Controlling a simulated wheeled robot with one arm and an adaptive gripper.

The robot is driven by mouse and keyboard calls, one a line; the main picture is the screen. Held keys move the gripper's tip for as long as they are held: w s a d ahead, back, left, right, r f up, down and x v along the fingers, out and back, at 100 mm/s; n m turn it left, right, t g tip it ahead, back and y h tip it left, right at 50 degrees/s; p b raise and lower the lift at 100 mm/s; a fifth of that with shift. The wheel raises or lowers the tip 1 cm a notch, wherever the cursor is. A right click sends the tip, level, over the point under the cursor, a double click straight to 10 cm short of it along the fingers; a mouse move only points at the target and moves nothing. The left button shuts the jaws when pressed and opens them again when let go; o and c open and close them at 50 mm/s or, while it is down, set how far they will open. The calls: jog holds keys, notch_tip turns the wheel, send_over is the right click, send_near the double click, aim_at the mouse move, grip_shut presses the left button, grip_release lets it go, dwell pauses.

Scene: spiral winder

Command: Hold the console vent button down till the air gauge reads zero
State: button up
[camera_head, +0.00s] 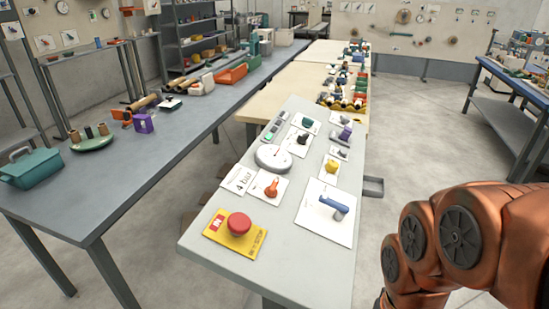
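The console (285,240) is a pale grey panel in the lower middle of the view, with several controls on white cards. A round white dial gauge (273,157) lies on its left side, and its reading is too small to tell. A card with writing like "4 bar" (240,179) lies just below the gauge. Buttons and knobs stand on the panel, including a green one (308,121) and a yellow one (332,166); I cannot tell which is the vent button. My copper-coloured arm shows at the lower right, and my gripper is out of view.
A red mushroom button (239,223) on a yellow plate sits at the panel's near left. An orange knob (271,188) and a blue lever (333,205) stand behind it. A long grey bench (150,175) runs along the left. Open floor (425,125) lies to the right.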

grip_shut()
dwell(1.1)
